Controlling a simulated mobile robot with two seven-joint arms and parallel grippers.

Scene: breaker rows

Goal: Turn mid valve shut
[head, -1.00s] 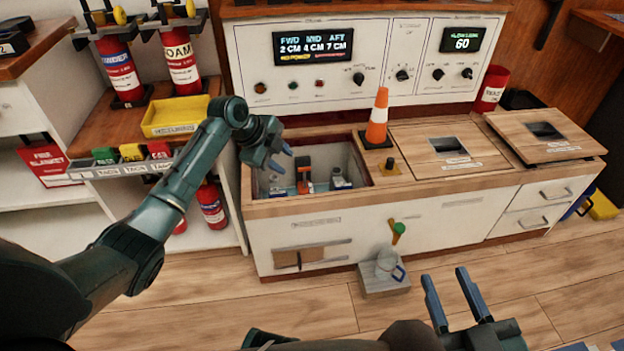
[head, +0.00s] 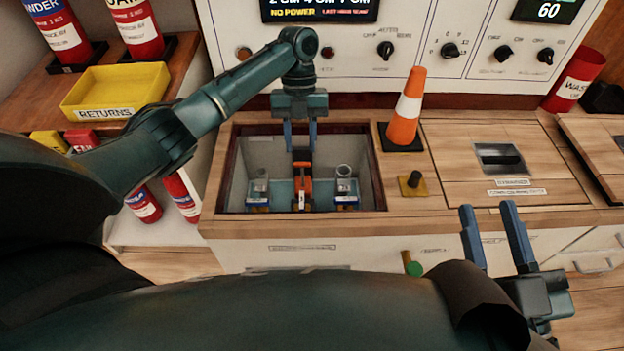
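An open recessed compartment (head: 232,200) in the wooden counter holds a row of three fittings. The middle one, taken as the mid valve, has an orange upright handle (head: 302,188). My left gripper (head: 300,151) points down into the compartment from behind, directly over the orange handle. Its two fingers are apart, one to each side of the handle's dark top in the picture; I cannot tell whether they touch it. My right gripper (head: 489,207) is open and empty in front of the counter at the right.
Grey-topped fittings stand left (head: 258,190) and right (head: 345,187) of the orange handle. An orange cone (head: 406,115) and a black knob on a yellow plate (head: 412,184) stand right of the opening. A closed wooden lid (head: 455,150) lies further right. A yellow tray (head: 115,88) is at left.

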